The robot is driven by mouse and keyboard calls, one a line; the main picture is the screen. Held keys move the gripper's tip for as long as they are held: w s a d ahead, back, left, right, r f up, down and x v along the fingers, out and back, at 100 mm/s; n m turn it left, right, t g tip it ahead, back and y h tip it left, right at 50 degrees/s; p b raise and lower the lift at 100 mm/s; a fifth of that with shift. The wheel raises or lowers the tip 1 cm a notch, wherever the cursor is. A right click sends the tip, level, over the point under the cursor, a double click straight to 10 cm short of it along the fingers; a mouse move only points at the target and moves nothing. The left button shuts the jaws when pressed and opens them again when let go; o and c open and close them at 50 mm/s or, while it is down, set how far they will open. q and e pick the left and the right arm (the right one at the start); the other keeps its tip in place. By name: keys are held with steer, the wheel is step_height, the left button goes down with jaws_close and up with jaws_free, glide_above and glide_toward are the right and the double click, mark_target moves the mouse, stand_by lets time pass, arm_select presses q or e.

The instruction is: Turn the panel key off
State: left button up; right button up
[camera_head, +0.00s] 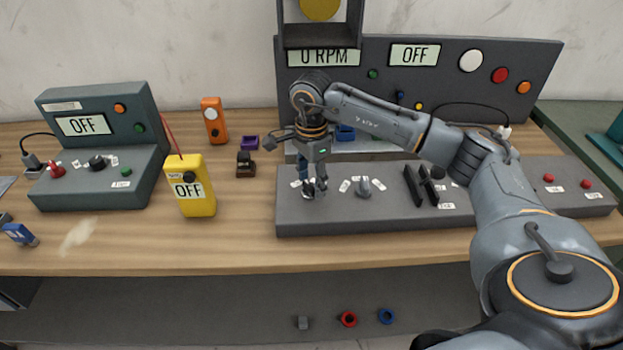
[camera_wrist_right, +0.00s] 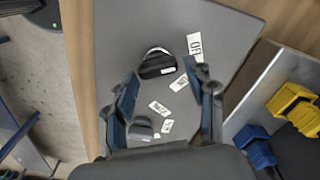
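The panel key, dark with a metal ring, sits on the grey sloped panel (camera_head: 420,215) and shows clearly in the right wrist view (camera_wrist_right: 158,66). White labels lie beside it, one reading OFF (camera_wrist_right: 195,45). My right gripper (camera_head: 314,190) points down over the left part of this panel. It also shows in the right wrist view (camera_wrist_right: 168,78), with its two fingers apart on either side of the key's area. In the head view the fingers partly hide the key, and contact cannot be told. My left gripper is not in view.
A grey knob (camera_head: 364,187) and black levers (camera_head: 420,186) stand right of the gripper. The upright panel behind has displays reading 0 RPM and OFF (camera_head: 414,55). A yellow meter (camera_head: 190,188) and another control box (camera_head: 100,145) stand left. The table front is mostly clear.

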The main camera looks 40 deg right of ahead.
stand_by(0.3)
step_height(320, 180, up, 12)
stand_by(0.5)
stand_by(0.4)
